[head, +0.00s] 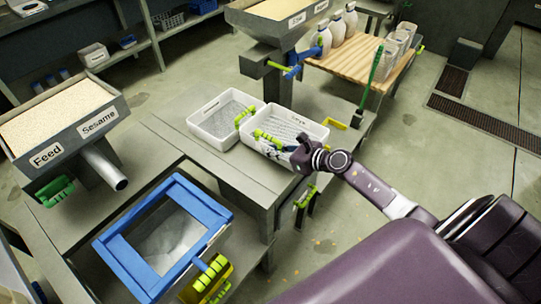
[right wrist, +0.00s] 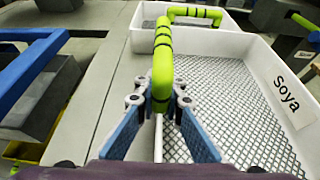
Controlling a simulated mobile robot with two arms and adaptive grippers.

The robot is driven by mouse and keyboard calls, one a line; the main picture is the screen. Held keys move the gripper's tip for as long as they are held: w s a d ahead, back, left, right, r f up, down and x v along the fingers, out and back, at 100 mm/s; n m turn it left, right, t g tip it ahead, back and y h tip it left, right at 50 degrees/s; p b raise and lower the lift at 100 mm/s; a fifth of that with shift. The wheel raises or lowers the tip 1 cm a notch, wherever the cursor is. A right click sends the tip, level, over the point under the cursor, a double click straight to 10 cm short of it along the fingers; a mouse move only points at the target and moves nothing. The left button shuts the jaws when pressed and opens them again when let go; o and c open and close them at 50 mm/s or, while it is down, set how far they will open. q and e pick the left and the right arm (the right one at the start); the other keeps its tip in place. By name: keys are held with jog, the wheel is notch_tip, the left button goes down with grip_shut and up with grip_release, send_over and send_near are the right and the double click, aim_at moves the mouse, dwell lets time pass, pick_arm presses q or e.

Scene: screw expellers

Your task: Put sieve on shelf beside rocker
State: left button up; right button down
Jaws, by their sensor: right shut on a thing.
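A white sieve (head: 318,131) with a mesh floor, a Soya label and a green handle sits on the grey bench. My right gripper (head: 287,151) is at its near side, shut on the green handle. The right wrist view shows the finger pads (right wrist: 160,125) on either side of the handle (right wrist: 162,75), above the rim of the Soya sieve (right wrist: 240,50). A second white sieve (head: 212,135) with a green handle stands beside it on the left. My left gripper is not in view. I cannot tell which thing is the rocker.
A shelf (head: 150,32) with small boxes runs along the back left. A wooden board (head: 350,62) holds white bottles and clear containers.

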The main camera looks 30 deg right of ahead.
jog(key=shift+w+f, duration=0.1)
jog(key=shift+f, duration=0.7)
jog(key=shift+f+b, duration=0.2)
jog(key=shift+b, duration=0.1)
jog(key=c, duration=2)
grip_release()
jog(key=shift+c, duration=0.2)
